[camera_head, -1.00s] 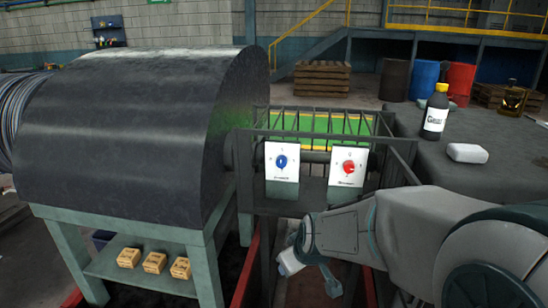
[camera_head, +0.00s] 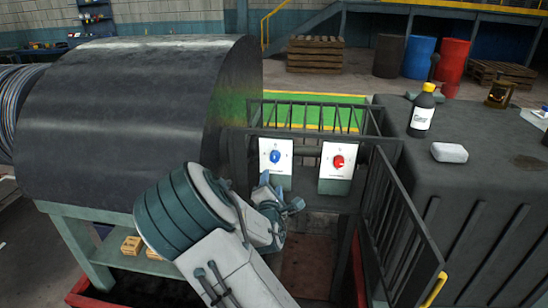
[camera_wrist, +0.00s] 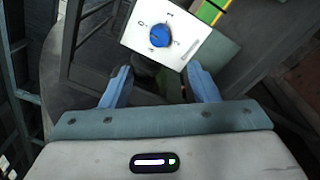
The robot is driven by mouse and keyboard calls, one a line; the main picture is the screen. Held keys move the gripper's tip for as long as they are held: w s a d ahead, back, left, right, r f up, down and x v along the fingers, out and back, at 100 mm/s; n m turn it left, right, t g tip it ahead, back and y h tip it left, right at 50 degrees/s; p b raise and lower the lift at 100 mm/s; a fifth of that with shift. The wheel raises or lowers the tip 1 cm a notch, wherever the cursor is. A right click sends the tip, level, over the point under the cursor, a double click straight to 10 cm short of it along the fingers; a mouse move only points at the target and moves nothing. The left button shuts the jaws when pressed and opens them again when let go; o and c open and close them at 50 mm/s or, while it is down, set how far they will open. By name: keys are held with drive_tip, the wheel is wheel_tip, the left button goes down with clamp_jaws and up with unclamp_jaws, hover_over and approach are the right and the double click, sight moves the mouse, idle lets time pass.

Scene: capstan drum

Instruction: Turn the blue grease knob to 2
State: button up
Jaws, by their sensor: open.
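The blue grease knob (camera_head: 275,157) sits on a white square plate on the railing beside the drum. In the wrist view the blue knob (camera_wrist: 160,37) is ahead of my fingers, with small marks around it. I cannot read its setting surely. My gripper (camera_wrist: 161,76) is open and empty, its two blue fingers spread apart on either side below the knob plate, not touching the knob. In the head view my gripper (camera_head: 268,188) is just below the knob plate, partly hidden by my wrist.
A red knob (camera_head: 339,161) on a like plate is to the right. The dark drum (camera_head: 130,120) fills the left. Railings (camera_head: 400,230) stand to the right, and a dark bench (camera_head: 480,180) bears a bottle (camera_head: 422,112) and a white block (camera_head: 449,152).

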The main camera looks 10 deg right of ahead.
sight(275, 159)
drive_tip(key=p+x, duration=0.4)
drive_tip(key=x, duration=0.7)
drive_tip(key=shift+w+d+r, duration=0.15)
drive_tip(key=shift+w+d, duration=0.05)
drive_tip(key=shift+w, duration=0.2)
drive_tip(key=shift+x, duration=0.95)
drive_tip(key=shift+c, duration=0.3)
drive_tip(key=c, duration=0.9)
